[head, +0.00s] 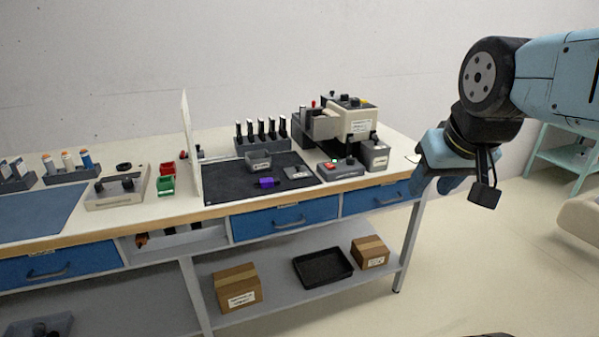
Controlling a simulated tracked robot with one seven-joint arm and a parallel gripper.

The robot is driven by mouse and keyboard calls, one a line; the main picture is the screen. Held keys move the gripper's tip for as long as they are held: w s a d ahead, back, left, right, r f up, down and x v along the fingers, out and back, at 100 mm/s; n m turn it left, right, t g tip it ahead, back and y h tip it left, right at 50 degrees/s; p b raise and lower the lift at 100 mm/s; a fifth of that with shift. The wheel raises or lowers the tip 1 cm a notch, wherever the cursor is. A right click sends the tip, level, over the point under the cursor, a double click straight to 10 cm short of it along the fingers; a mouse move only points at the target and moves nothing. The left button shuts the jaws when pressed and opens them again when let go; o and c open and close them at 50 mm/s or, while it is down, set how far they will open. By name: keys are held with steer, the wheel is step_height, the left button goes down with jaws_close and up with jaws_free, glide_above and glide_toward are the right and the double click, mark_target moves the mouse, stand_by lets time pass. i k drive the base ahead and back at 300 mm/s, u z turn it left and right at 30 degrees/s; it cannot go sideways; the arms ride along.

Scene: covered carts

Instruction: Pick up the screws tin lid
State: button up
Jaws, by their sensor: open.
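I cannot tell for certain which thing is the screws tin lid; the labels are too small to read. A flat grey piece with a pale label (298,173) lies on the dark mat (225,180). A small grey open bin (258,161) stands behind it to the left, and a grey labelled box (375,156) stands to the right near the bench's right end. My gripper (432,187) is open and empty, in the air beside the bench's right end, apart from all these things.
A purple block (266,182) lies on the mat. A control box with red and green buttons (340,169) and a cream machine (345,123) stand right. A thin upright panel (191,150) divides the bench. Cartons (238,288) and a black tray (322,267) occupy the lower shelf.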

mark_target(298, 171)
steer(key=z, duration=0.05)
steer(key=i, duration=0.9)
steer(key=u, duration=0.05)
